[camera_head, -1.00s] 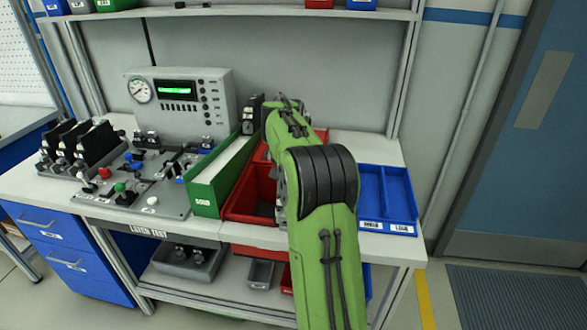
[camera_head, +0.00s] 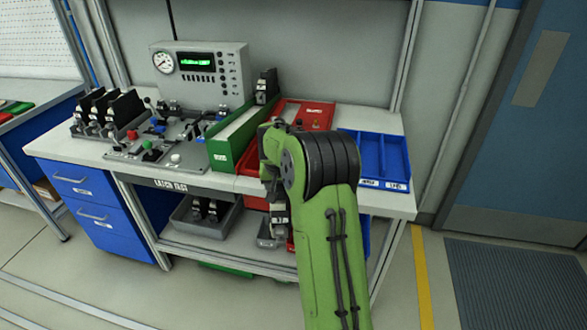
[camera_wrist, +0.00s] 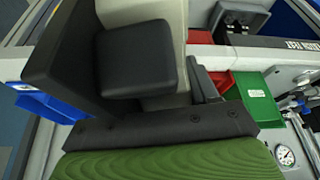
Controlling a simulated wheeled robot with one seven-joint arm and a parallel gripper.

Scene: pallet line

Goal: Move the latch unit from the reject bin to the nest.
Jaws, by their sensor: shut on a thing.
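My gripper (camera_head: 279,214) hangs in front of the bench's front edge, right of the test plate, and is largely hidden by my green arm. In the wrist view its jaws are shut on a dark piece with a grey body, the latch unit (camera_wrist: 137,65), seen very close and only in part. The red reject bin (camera_head: 303,113) lies behind my arm, which hides its near part. The nest is on the grey fixture plate (camera_head: 128,158) at the bench's left; among its small clamps I cannot tell the exact seat.
A green bin (camera_head: 222,155) stands between the fixture plate and the red bin. A blue divided tray (camera_head: 397,185) is at right. A gauge box (camera_head: 211,85) stands behind the plate. Several black units (camera_head: 128,106) sit at far left. A grey bin (camera_head: 228,222) is on the lower shelf.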

